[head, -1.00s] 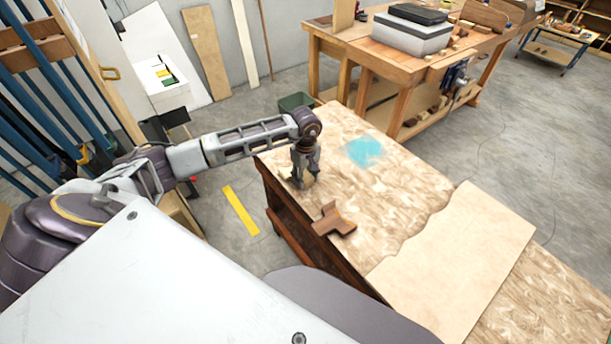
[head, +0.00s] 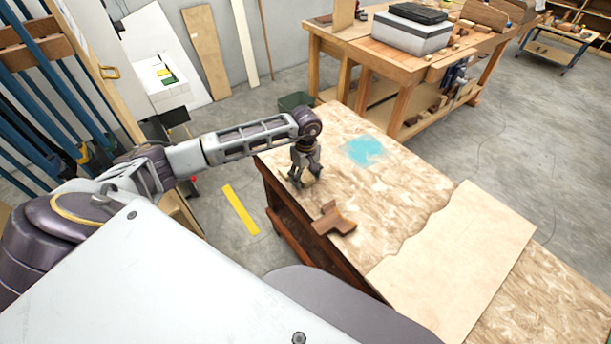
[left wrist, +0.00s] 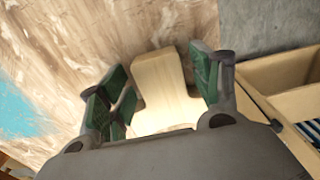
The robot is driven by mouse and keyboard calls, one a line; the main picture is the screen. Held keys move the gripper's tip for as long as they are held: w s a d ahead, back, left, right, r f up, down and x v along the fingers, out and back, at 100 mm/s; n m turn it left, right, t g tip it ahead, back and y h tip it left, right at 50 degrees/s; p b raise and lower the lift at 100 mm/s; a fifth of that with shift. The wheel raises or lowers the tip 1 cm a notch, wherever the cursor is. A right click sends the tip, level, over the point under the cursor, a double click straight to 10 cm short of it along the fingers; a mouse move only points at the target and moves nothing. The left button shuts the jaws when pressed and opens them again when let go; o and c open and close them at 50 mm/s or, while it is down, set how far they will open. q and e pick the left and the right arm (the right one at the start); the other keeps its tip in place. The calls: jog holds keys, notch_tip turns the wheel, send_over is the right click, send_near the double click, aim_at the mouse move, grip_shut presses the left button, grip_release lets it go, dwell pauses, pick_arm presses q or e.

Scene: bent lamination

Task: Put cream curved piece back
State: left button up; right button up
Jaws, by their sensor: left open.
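The cream curved piece (left wrist: 165,85) lies on the mottled wooden bench top, between the green-padded fingers of my left gripper (left wrist: 158,92) in the left wrist view. The fingers are spread, with a gap on each side of its visible part; its near end is hidden by the gripper body. In the head view my left gripper (head: 305,180) points down over the bench's left edge, and the piece is mostly hidden there. My right gripper is not in view.
A brown curved piece (head: 335,220) lies at the bench's near edge. A thin pale sheet (head: 460,255) with a wavy edge covers the right part. A blue patch (head: 363,151) marks the bench top (head: 400,185). An open wooden box (left wrist: 285,85) shows beside the gripper.

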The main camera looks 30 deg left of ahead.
aim_at(306, 176)
pick_arm(q)
jog(key=shift+r, duration=0.1)
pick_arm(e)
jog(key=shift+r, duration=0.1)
pick_arm(q)
jog(key=shift+r, duration=0.2)
notch_tip(306, 176, up, 12)
jog(key=b, duration=0.1)
jog(key=shift+f, duration=0.2)
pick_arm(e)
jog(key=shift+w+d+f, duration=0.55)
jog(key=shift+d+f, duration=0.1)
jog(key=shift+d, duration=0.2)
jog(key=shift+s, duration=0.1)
